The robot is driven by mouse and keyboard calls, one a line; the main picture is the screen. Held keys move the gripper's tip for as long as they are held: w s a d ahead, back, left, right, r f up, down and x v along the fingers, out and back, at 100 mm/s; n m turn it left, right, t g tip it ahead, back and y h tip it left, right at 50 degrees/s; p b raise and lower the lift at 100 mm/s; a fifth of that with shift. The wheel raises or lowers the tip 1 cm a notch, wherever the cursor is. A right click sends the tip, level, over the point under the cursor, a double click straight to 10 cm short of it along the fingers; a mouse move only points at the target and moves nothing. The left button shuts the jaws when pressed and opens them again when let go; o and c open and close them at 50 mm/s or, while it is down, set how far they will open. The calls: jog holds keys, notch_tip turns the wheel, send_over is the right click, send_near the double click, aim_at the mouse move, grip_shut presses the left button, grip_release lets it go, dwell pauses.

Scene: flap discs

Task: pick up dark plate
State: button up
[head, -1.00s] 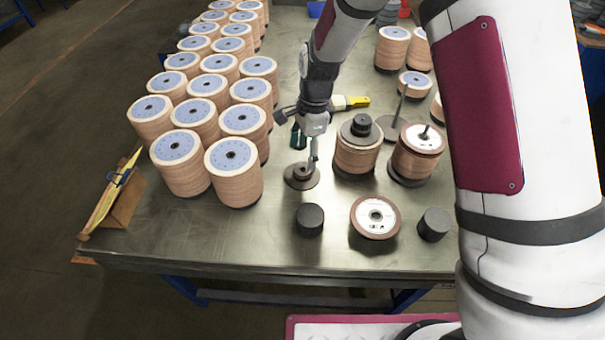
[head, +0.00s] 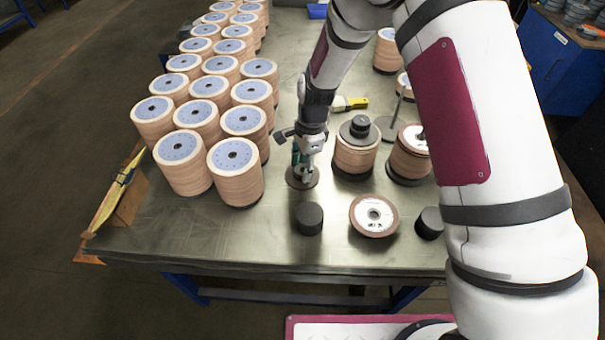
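The dark plate (head: 294,183) is a flat round disc with a small raised hub, lying on the metal table in the head view. My gripper (head: 306,174) points down right over its middle and hides most of the hub. The fingers are small and overlap the hub, so I cannot tell whether they are open or closed on it. The plate looks flat on the table.
Tall stacks of flap discs (head: 235,172) fill the left of the table (head: 225,235). A weighted stack (head: 356,150) is close at right. The front strip is clear.

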grip_shut()
jog(key=shift+r, duration=0.15)
